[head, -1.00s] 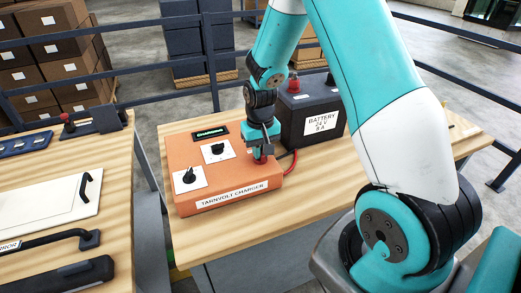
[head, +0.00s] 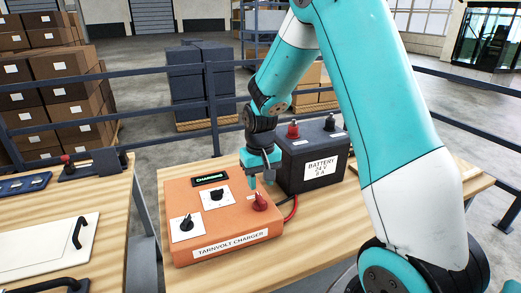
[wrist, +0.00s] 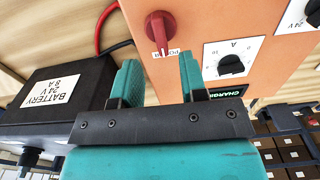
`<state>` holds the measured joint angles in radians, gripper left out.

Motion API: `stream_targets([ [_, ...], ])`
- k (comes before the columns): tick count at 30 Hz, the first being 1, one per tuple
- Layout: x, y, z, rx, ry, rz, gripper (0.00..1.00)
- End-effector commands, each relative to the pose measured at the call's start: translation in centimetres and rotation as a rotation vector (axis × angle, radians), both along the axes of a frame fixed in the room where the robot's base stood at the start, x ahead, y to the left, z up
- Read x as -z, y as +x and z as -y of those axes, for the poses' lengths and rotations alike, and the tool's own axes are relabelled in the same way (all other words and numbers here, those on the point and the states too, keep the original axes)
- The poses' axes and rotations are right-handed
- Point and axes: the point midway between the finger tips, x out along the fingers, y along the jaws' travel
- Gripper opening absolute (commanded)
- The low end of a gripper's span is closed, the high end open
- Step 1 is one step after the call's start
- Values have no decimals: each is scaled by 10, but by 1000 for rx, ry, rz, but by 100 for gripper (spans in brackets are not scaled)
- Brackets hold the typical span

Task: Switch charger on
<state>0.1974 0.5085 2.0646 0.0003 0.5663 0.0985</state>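The orange Tarnvolt charger (head: 226,230) sits on the wooden bench. Its small display (head: 210,178) shows green lettering that reads as CHARGING. A red rotary switch (head: 259,203) is on the right of its top face; it also shows in the wrist view (wrist: 160,32). Two black knobs on white dial plates, a left one (head: 186,225) and a middle one (head: 216,194), are on the same face. My gripper (head: 261,178) is just above the red switch, apart from it. In the wrist view its two teal fingers (wrist: 158,62) are spread with nothing between them.
A dark 24 V battery (head: 314,160) stands right of the charger, close to my gripper, with red and black cables (wrist: 108,25) between them. A second bench (head: 110,220) at left holds panels and handles. Dark railings (head: 180,117) run behind.

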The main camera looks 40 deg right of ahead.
Motion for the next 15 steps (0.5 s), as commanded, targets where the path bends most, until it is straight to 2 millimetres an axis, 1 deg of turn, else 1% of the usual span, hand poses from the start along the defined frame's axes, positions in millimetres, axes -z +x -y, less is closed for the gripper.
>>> stream_targets([
  [1, -14, 2, 0, 0, -2, 9, 39],
  [3, -33, 1, 1, 1, -2, 9, 39],
  [9, -80, 1, 1, 1, -2, 7, 39],
  [12, -97, 1, 1, 2, -1, 5, 39],
  [15, -109, 1, 1, 2, -1, 5, 39],
])
